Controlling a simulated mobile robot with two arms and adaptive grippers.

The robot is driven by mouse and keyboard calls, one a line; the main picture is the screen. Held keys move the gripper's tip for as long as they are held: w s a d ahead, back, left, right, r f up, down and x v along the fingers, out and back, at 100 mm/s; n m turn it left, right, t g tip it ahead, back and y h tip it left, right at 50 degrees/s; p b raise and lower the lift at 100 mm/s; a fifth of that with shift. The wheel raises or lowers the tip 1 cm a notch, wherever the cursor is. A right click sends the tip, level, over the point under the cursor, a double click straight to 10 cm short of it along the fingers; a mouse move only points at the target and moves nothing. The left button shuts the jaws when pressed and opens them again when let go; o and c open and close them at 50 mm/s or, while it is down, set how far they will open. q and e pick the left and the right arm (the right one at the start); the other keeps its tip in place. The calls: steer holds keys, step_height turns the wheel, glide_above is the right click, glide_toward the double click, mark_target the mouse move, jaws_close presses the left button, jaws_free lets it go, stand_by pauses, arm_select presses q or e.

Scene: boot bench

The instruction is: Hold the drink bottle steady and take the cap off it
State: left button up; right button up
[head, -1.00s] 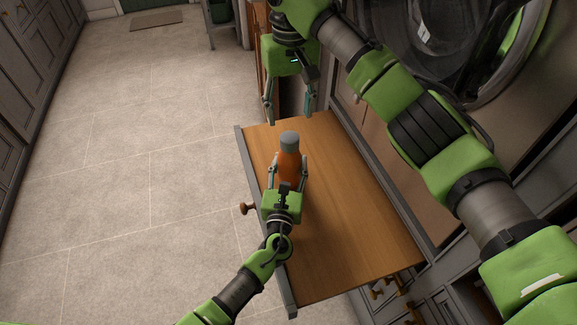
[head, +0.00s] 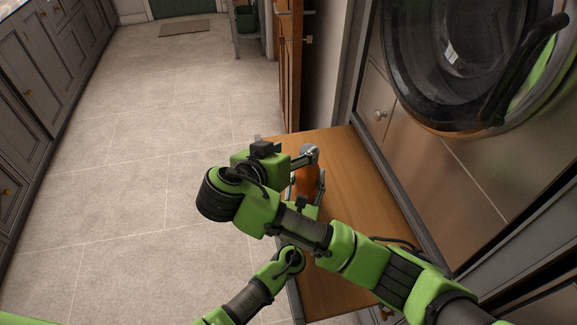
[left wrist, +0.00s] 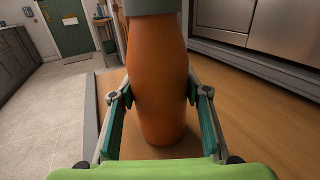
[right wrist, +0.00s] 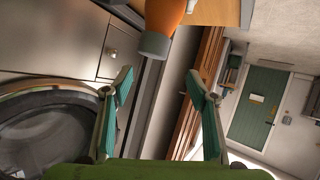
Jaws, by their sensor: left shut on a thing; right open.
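The drink bottle has an orange body (head: 308,183) and a grey cap (head: 309,150); it stands upright on the wooden surface. In the left wrist view the body (left wrist: 158,85) is between the two fingers of my left gripper (left wrist: 157,100), which is shut on it; the cap's lower edge (left wrist: 152,4) shows at the top. My right gripper (head: 303,158) is open, beside the cap in the head view, its arm crossing in front and partly hiding my left gripper. In the right wrist view the cap (right wrist: 154,45) lies just beyond the open fingertips (right wrist: 160,76), apart from them.
The wooden surface (head: 372,200) is clear to the right of the bottle. A front-loading machine with a round door (head: 455,60) and steel panels stands on the right. Tiled floor (head: 130,190) lies open on the left. A wooden door edge (head: 290,70) rises behind the surface.

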mark_target(305, 147)
steer(key=s+r+m+t, duration=0.1)
steer(key=s+m, duration=0.1)
steer(key=s, duration=0.3)
steer(key=shift+m, duration=0.3)
steer(key=x, duration=1.2)
steer(key=shift+s+f, duration=0.15)
steer(key=shift+f, duration=0.1)
steer(key=c, duration=1.3)
steer(key=shift+c, duration=0.4)
steer(key=shift+r, duration=0.25)
steer(key=shift+r, duration=0.9)
